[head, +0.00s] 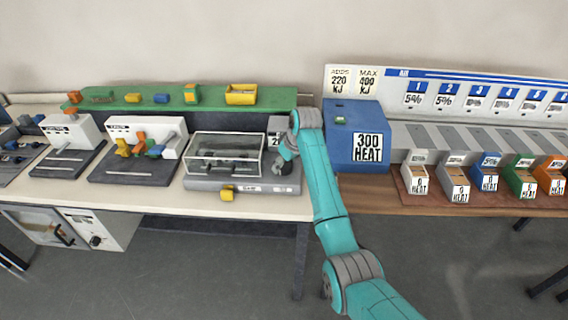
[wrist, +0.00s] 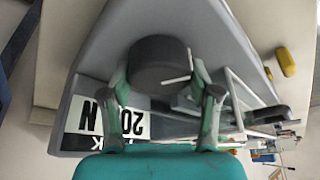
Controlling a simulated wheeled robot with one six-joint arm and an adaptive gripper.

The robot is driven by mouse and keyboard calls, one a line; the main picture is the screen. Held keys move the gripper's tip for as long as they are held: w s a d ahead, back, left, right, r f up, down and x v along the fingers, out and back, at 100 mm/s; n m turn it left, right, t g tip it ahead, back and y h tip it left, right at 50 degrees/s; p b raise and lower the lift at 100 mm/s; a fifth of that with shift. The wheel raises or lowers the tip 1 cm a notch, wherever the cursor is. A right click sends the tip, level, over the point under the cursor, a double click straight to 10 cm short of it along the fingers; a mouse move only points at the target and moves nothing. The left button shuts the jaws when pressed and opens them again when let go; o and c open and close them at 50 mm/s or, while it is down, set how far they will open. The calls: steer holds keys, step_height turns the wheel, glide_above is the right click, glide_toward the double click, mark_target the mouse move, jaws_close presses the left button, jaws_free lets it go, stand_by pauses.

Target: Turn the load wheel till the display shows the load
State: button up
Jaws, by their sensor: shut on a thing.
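The load wheel (wrist: 160,62) is a dark round knob on the grey tester, with a pale line on its face. My gripper (wrist: 160,78) has one finger on each side of it and is shut on it. The display (wrist: 75,125) is a white panel, upside down in the wrist view. It shows "20" and "N"; a finger covers part between them. In the head view the display (head: 275,138) is mostly hidden by my arm.
A clear-covered box (head: 225,152) stands on the tester, left of my gripper. A green shelf (head: 215,97) runs behind.

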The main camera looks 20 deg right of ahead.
steer(key=o, duration=1.2)
steer(key=shift+c, duration=0.2)
steer(key=shift+r, duration=0.1)
steer(key=v, duration=1.1)
steer(key=shift+s+r, duration=0.2)
steer(key=shift+r, duration=0.1)
steer(key=shift+d, duration=0.1)
